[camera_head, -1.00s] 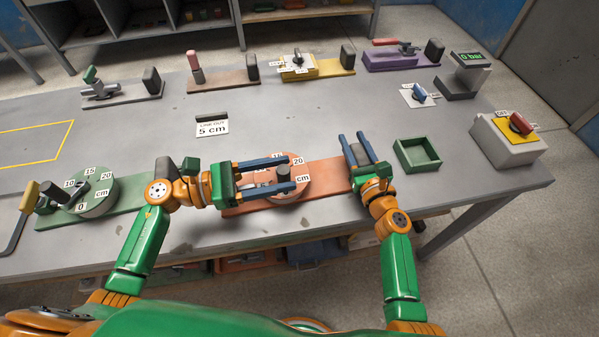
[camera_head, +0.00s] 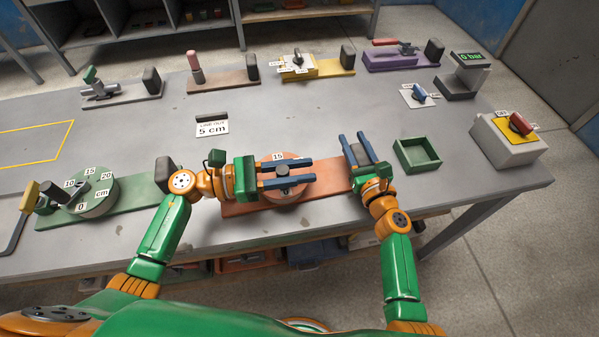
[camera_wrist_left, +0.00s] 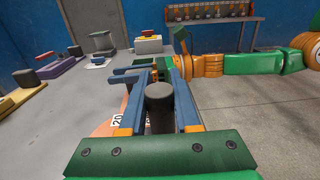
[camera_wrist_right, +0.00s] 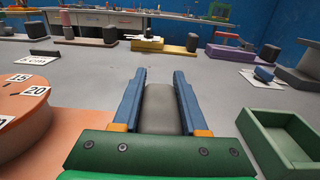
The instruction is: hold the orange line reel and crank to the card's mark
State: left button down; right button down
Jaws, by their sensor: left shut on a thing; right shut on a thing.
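The orange line reel (camera_head: 264,203) sits on an orange base plate (camera_head: 333,174) near the front of the bench. My left gripper (camera_head: 300,175) is over the reel and shut on its dark crank knob (camera_head: 283,170); the knob stands between the fingers in the left wrist view (camera_wrist_left: 159,105). The gripper hides most of the dial; a "15" label shows. My right gripper (camera_head: 356,145) is shut on the dark grip block (camera_wrist_right: 165,108) at the plate's right end. The card (camera_head: 212,128) behind the reel reads "5 cm".
A similar green reel (camera_head: 100,203) stands at the left. A green open tray (camera_head: 417,154) lies just right of my right gripper, with a grey box with a red switch (camera_head: 505,137) beyond. Several other fixtures line the back.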

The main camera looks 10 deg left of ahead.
pick_arm(q)
jog(key=g, duration=0.1)
jog(key=m+g, duration=0.2)
jog(key=shift+s+a+g+h, duration=0.3)
jog(key=shift+s+a+h, duration=0.1)
jog(key=c, duration=0.6)
grip_release()
notch_tip(320, 180, up, 10)
jog(key=shift+f, duration=0.1)
